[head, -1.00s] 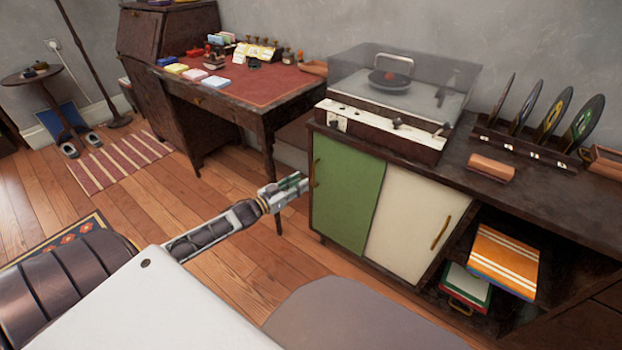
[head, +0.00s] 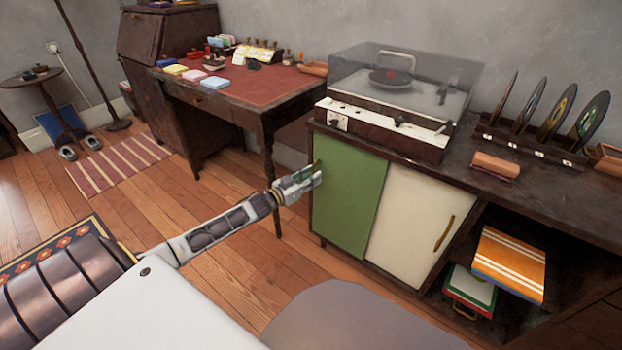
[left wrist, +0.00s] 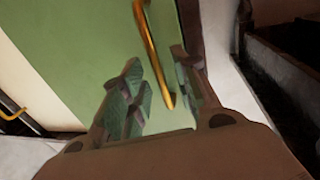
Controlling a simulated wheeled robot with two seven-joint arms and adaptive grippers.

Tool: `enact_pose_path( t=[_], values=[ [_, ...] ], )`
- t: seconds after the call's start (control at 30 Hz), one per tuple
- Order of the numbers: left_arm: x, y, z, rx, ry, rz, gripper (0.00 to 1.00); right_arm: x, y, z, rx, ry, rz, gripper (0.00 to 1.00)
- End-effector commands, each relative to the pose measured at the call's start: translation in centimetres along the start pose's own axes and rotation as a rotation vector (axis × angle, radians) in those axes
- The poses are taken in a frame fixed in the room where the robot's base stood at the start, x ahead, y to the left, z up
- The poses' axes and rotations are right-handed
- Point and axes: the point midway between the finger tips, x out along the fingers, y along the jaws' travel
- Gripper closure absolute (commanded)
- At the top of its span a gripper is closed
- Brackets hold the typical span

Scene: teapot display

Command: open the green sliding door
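The green sliding door (head: 348,198) is the left door of the dark cabinet and covers its left part. Its brass handle (left wrist: 153,48) is upright near the door's left edge. In the head view my left gripper (head: 312,178) is at that edge and hides most of the handle. In the left wrist view my left gripper (left wrist: 154,88) is open, with the handle showing between its two fingers. I cannot tell whether a finger touches it. A cream door (head: 408,222) with its own brass handle (head: 444,233) is beside the green one. My right gripper is not in view.
A record player (head: 392,100) and a rack of records (head: 530,147) stand on the cabinet top. Folders (head: 508,262) lie in the open shelf at right. A desk (head: 262,82) stands behind at left. Wooden floor (head: 232,275) in front is clear.

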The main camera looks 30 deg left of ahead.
Motion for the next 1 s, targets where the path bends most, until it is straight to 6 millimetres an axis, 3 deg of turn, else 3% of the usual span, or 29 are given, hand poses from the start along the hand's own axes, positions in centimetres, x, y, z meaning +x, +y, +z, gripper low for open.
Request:
enact_pose_path(
  t=[0.37, 0.6, 1.0],
  values=[
    [0.16, -0.02, -0.03, 0.0, 0.0, 0.0, 0.71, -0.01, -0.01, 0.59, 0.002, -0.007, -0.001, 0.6],
    [0.15, -0.01, -0.02, 0.0, 0.0, 0.0, 1.0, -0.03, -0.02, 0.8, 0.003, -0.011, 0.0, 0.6],
    [0.16, 0.06, -0.01, 0.0, 0.0, 0.0, 1.0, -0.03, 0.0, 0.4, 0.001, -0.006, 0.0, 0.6]
  ],
)
